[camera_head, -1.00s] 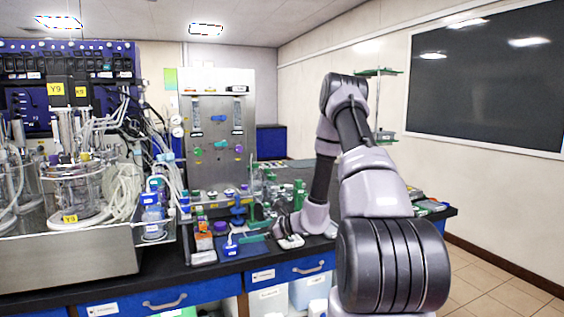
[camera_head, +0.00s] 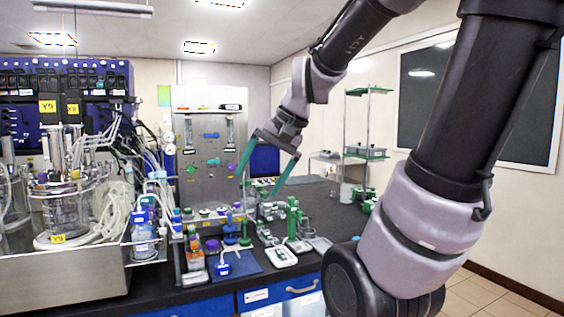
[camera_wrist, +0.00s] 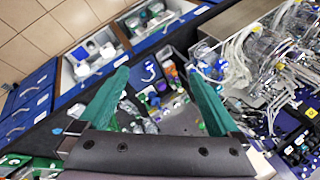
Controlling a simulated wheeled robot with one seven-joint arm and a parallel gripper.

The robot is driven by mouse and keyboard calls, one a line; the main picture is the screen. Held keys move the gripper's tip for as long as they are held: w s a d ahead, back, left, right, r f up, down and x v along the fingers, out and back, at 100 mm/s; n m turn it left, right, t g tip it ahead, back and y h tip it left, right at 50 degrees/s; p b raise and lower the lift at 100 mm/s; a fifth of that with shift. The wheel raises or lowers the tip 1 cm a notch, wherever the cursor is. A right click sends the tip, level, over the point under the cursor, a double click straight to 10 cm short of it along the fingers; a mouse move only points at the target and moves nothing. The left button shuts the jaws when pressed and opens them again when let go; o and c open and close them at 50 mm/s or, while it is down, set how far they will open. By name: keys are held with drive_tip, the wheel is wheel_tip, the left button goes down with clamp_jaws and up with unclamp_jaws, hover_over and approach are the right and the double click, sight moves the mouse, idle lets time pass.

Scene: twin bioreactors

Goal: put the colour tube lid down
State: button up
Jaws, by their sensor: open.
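My gripper (camera_head: 258,194) is open, its two green fingers pointing down over the bench. It is well above the bench items and nothing shows between its fingers. In the wrist view the open fingers (camera_wrist: 158,72) also have an empty gap, with the bench far below. I cannot pick out the colour tube lid for sure. A purple-topped container (camera_head: 212,245) stands by small colour-capped tubes (camera_head: 193,244) at the left of the bench front. A small blue-and-white bottle (camera_head: 222,267) stands on a blue mat (camera_head: 246,264).
A white device (camera_head: 281,257) lies right of the mat, with green-topped stands (camera_head: 292,217) behind it. A steel panel (camera_head: 209,160) rises at the back. Bioreactor glassware and tubing (camera_head: 68,207) fill the left. The dark bench top (camera_head: 330,215) is clearer at right.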

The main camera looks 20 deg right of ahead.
drive_tip(key=s+d+r+n+t+h, duration=0.1)
drive_tip(key=s+d+r+t+h, duration=0.1)
drive_tip(key=s+d+r, duration=0.1)
drive_tip(key=shift+s+r+n, duration=0.2)
drive_tip(key=shift+s+n, duration=0.1)
drive_tip(key=shift+s, duration=0.45)
